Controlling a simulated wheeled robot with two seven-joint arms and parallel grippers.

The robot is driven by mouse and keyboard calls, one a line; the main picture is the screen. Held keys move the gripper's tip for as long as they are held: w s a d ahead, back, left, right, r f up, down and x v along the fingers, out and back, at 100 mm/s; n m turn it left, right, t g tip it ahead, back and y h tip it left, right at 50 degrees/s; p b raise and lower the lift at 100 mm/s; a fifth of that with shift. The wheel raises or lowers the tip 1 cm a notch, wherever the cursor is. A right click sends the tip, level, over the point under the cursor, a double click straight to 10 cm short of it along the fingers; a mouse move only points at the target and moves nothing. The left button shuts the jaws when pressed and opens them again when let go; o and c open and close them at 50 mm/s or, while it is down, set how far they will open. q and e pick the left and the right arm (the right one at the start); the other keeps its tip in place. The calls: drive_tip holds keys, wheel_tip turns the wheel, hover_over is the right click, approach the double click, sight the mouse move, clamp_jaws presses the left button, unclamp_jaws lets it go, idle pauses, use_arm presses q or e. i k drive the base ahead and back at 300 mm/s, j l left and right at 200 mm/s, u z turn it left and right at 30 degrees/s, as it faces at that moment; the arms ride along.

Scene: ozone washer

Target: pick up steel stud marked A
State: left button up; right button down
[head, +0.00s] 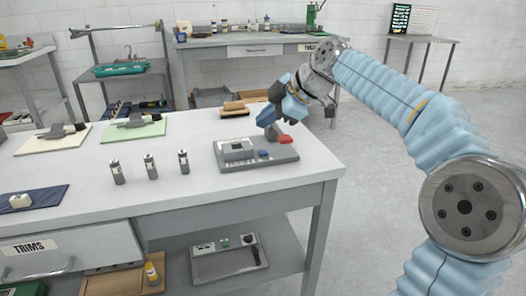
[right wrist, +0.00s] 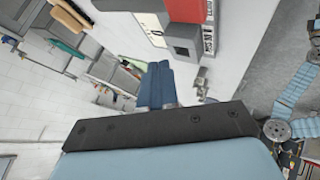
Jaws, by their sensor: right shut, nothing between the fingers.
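Three small steel studs stand upright in a row on the white table (head: 215,195): a left stud (head: 117,172), a middle stud (head: 151,167) and a right stud (head: 183,161). My right gripper (head: 268,122) is shut and empty, above the grey device at the table's right end, well to the right of the studs. Its closed blue fingers (right wrist: 155,85) show in the right wrist view. My left gripper is not in view.
The grey device (head: 230,165) has a red part and a blue part. A green mat (head: 150,130), a cream mat (head: 45,146) and a dark blue cloth (head: 50,192) lie on the left. A brown tray (head: 234,114) is at the back edge. Table space before the studs is clear.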

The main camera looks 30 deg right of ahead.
sight(182, 156)
drive_tip(key=k+l, duration=0.7)
drive_tip(key=k, duration=0.2)
